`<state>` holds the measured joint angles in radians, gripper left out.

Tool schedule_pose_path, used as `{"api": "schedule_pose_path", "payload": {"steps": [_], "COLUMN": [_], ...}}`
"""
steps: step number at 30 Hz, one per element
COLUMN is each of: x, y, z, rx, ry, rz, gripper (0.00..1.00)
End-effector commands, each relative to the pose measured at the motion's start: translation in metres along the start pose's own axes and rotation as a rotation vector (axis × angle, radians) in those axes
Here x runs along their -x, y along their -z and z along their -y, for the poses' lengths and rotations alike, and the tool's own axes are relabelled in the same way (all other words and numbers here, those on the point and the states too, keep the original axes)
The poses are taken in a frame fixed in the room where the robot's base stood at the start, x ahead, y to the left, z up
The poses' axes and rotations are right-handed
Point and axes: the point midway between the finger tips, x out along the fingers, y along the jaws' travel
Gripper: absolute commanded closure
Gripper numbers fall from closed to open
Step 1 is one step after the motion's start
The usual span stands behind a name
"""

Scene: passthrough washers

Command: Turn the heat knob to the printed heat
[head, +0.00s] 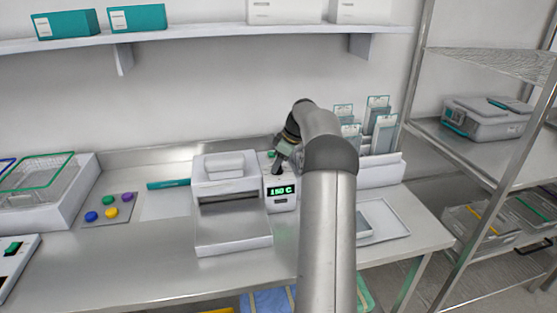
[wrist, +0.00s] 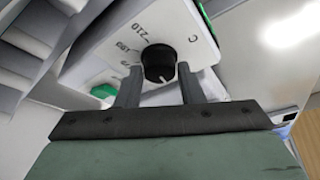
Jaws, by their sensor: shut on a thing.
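The heat knob (wrist: 158,60) is round and black, on the white top of the sealing machine. My gripper (wrist: 157,74) has one dark finger on each side of the knob and is shut on it. A white mark shows on the knob's near side. In the head view the machine (head: 233,232) stands mid-bench. Its green display (head: 282,191) shows a three-digit heat in C, middle digit unclear. My arm partly hides the control box; the knob is not clearly visible there.
A rack of printed pouches (head: 383,135) stands behind my arm at the right; their print is too small to read. A white tray (head: 380,218) lies on the right of the bench. Colored buttons (head: 110,212) and a wire basket (head: 48,180) are at the left.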

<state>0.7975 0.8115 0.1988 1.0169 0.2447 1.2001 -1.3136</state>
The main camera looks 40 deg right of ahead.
Motion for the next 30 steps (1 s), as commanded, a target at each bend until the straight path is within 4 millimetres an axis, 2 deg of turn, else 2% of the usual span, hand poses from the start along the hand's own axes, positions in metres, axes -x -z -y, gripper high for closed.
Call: {"api": "schedule_pose_path", "payload": {"steps": [13, 30], "x": [-0.0006, -0.0030], "y": [-0.0011, -0.0017], "z": [-0.0016, -0.0014], "rx": [0.252, 0.310], "ry": [0.109, 0.135], "rz": [0.003, 0.004], "gripper": [0.88, 0.88]}}
